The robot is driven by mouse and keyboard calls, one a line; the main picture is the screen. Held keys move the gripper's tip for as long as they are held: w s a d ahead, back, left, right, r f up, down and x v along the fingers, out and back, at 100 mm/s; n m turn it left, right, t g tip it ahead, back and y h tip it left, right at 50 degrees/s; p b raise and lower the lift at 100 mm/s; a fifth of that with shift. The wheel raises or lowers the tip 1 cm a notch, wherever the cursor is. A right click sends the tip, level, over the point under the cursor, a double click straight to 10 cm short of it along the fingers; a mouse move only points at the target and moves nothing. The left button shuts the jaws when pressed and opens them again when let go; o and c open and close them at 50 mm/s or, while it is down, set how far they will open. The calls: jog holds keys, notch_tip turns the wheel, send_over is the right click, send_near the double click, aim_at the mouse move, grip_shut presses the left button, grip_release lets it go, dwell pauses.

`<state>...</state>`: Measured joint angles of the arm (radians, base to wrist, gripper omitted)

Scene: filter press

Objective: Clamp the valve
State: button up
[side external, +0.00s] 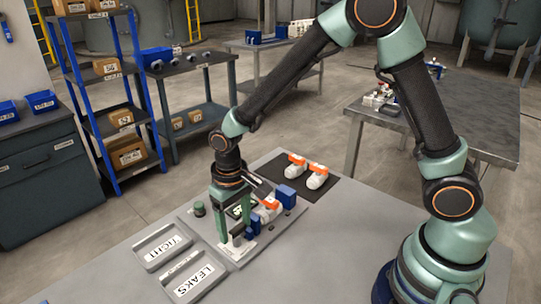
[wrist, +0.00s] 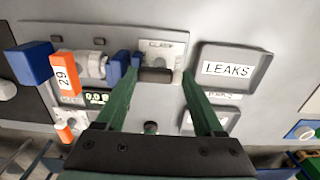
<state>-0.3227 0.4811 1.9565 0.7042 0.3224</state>
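The valve, with a white body (wrist: 90,66) and an orange handle (wrist: 65,74) marked 29, sits in the test fixture between a large blue block (wrist: 30,62) and a smaller blue jaw (wrist: 117,68). It also shows in the side view (side external: 268,209). A dark clamp handle (wrist: 157,75) lies on a pale plate with a partly covered label. My gripper (wrist: 163,76) is open, with its green fingers on either side of this handle. A gap shows at the right finger; contact at the left one is unclear. In the side view my gripper (side external: 233,236) is low over the fixture.
Trays labelled LEAKS (side external: 194,281) and TIGHT (side external: 162,247) lie at the fixture's left. A small display (wrist: 97,98) reads about 0.0. Two more valves with orange handles (side external: 317,175) stand on a black mat (side external: 330,192) behind it. The front tabletop is clear.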

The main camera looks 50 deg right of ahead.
jog(key=shift+n, duration=0.3)
jog(key=n, duration=0.8)
jog(key=shift+n, duration=0.4)
jog(key=n, duration=0.4)
jog(key=shift+r+n, duration=0.1)
jog(key=shift+n, duration=2.1)
jog(key=o, duration=1.1)
